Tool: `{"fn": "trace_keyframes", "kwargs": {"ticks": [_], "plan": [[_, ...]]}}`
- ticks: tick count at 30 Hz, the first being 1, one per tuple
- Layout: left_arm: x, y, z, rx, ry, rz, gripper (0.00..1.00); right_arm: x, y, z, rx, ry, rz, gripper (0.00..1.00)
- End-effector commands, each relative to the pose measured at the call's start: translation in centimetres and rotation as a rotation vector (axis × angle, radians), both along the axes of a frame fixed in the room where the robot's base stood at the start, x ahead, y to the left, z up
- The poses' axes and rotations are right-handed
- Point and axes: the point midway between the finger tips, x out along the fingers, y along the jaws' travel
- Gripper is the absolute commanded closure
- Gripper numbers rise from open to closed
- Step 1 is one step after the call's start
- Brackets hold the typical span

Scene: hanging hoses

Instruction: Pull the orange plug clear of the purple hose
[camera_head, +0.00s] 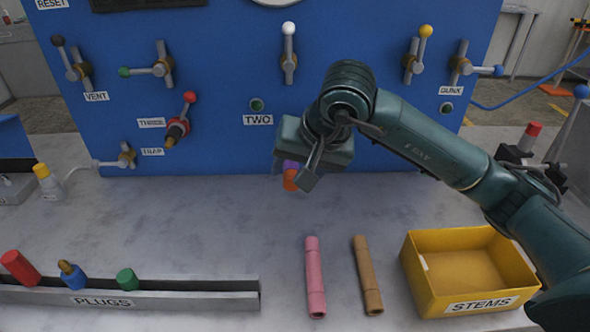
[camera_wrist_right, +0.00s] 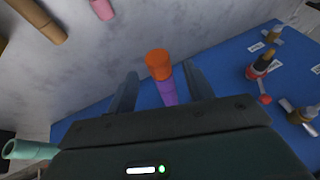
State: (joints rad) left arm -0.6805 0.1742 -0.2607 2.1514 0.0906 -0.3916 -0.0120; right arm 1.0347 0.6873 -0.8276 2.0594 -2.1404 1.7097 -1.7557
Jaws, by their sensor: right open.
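The orange plug (camera_head: 290,181) shows just below my right gripper in the head view, with a bit of the purple hose (camera_head: 289,165) above it. In the right wrist view the orange plug (camera_wrist_right: 157,64) sits on the end of the purple hose (camera_wrist_right: 168,92). My right gripper (camera_head: 310,172) is open, with its fingers (camera_wrist_right: 162,88) on either side of the hose and plug, apart from them as far as I can see. Most of the hose is hidden behind the gripper. My left gripper is not in view.
A pink tube (camera_head: 315,278) and a tan tube (camera_head: 367,276) lie on the table. The yellow STEMS bin (camera_head: 421,288) is at the right. The PLUGS rack (camera_head: 200,299) holds red, blue and green plugs. The blue panel (camera_head: 230,60) with valve levers stands behind.

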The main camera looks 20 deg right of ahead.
Motion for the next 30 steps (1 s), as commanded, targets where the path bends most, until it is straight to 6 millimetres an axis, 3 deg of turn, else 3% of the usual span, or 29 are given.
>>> {"fn": "trace_keyframes", "kwargs": {"ticks": [6,14,30], "plan": [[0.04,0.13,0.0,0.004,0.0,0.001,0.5,0.58,0.29,-1.24,-0.001,0.001,0.002,0.49],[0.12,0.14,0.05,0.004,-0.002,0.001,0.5,0.63,0.28,-1.32,0.0,0.001,0.001,0.49],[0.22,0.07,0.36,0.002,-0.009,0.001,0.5,0.62,0.26,-1.29,0.0,0.0,0.001,0.92]]}}
